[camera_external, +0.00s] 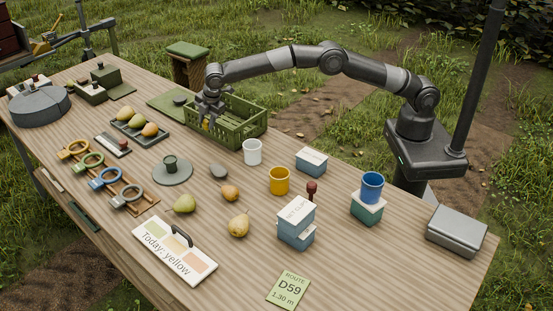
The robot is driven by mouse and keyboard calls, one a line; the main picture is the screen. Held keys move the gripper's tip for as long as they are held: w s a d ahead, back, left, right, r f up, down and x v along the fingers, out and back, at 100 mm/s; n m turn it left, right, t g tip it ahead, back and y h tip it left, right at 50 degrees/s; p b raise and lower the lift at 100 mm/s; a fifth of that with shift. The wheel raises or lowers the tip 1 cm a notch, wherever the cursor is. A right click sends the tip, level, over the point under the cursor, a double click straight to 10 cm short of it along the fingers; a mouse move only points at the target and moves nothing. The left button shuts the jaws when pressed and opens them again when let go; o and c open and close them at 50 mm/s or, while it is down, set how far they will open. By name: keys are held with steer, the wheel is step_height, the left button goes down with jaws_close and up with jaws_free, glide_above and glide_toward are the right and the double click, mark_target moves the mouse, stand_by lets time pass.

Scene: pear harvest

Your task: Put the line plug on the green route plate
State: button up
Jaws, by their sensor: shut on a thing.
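My gripper (208,117) points down at the left end of the green crate (243,116), at the back of the table. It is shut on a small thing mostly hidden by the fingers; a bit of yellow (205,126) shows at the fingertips. I cannot tell whether this is the line plug. The pale green route plate (288,290), printed "ROUTE D59 1.30 m", lies flat at the table's front edge, far from my gripper, with nothing on it. A dark red-topped peg (311,190) stands upright behind the stacked boxes (296,224).
A "Today: yellow" board (174,250) lies at the front left.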

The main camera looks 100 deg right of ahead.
steer(key=s+a+n+y, duration=0.2)
steer(key=a+n, duration=0.4)
steer(key=a, duration=1.5)
steer(key=n+g+y, duration=0.2)
steer(key=n+y, duration=0.1)
steer(key=n, duration=1.1)
glide_above(294, 281)
steer(key=d, duration=0.1)
steer(key=f, duration=0.5)
steer(key=shift+s+d+f, duration=0.15)
steer(key=shift+s+d, duration=0.05)
steer(key=shift+s, duration=0.05)
steer(key=shift+f, duration=2)
steer(key=shift+f, duration=0.1)
steer(key=o, duration=0.9)
steer(key=shift+o, duration=0.2)
